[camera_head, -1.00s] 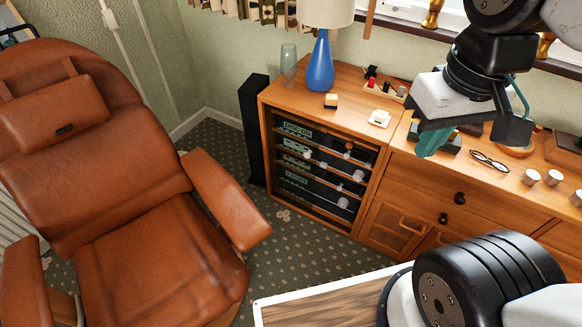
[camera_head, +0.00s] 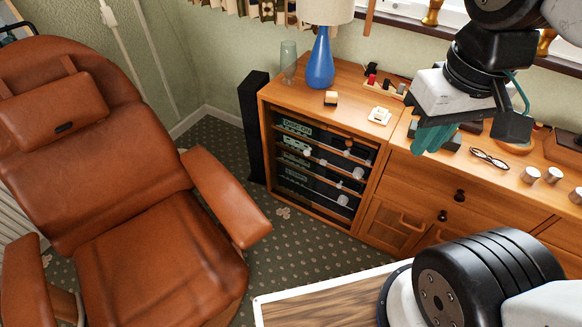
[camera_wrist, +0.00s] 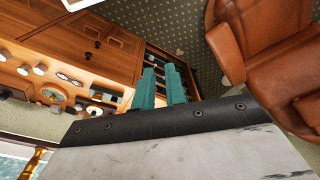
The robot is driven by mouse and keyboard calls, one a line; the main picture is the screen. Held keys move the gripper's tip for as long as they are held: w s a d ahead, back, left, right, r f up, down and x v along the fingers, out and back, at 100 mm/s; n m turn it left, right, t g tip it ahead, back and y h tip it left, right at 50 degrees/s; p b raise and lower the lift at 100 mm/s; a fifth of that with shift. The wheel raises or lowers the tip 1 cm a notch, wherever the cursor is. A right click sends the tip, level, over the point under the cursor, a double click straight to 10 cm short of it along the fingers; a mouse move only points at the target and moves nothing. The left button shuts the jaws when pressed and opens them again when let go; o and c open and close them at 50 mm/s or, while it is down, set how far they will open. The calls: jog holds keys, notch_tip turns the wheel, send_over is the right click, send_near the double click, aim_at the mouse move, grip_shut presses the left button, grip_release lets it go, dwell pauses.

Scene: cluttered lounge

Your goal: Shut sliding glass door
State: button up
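The wooden media cabinet (camera_head: 262,125) stands against the wall in the middle of the head view, with audio units on its shelves. Its front looks dark and partly see-through; I cannot clearly make out the sliding glass door's edges or how far it stands open. My gripper (camera_head: 433,140) hangs to the right of the cabinet front, above the sideboard area, apart from the door. In the wrist view, its two teal fingers (camera_wrist: 161,88) have a narrow gap between them with nothing held. The cabinet shelves also show beyond the fingers in that view (camera_wrist: 158,57).
A blue lamp (camera_head: 320,66) and glass vase (camera_head: 289,62) stand on the cabinet. Glasses (camera_head: 489,159) and several cups lie on the sideboard to the right. A brown recliner (camera_head: 150,235) fills the left. A black speaker (camera_head: 253,128) stands beside the cabinet. Patterned carpet between is clear.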

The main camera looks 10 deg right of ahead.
jog(key=o, duration=0.5)
jog(key=shift+a+f, duration=0.15)
jog(key=shift+o, duration=0.7)
jog(key=w+f+g, duration=0.1)
jog(key=w+a+f+n+g, duration=0.1)
jog(key=f, duration=0.1)
jog(key=shift+w+f+g, duration=0.2)
jog(key=shift+w+g, duration=0.1)
jog(key=w+d+f+n+g+h, duration=0.25)
jog(key=w+f+n+h, duration=0.2)
jog(key=w+f, duration=0.55)
jog(key=n+t+h, duration=0.7)
jog(key=n+t, duration=0.3)
jog(key=n, duration=0.8)
send_near(306, 154)
jog(key=s+d, duration=0.7)
jog(key=s, duration=0.1)
jog(key=w+a+n+t+y, duration=0.2)
jog(key=w+a+n+t, duration=0.2)
jog(key=w, duration=0.3)
jog(key=shift+g, duration=0.25)
jog(key=x, duration=0.7)
jog(key=shift+w+f, duration=0.2)
jog(key=shift+f, duration=0.3)
jog(key=shift+c, duration=0.2)
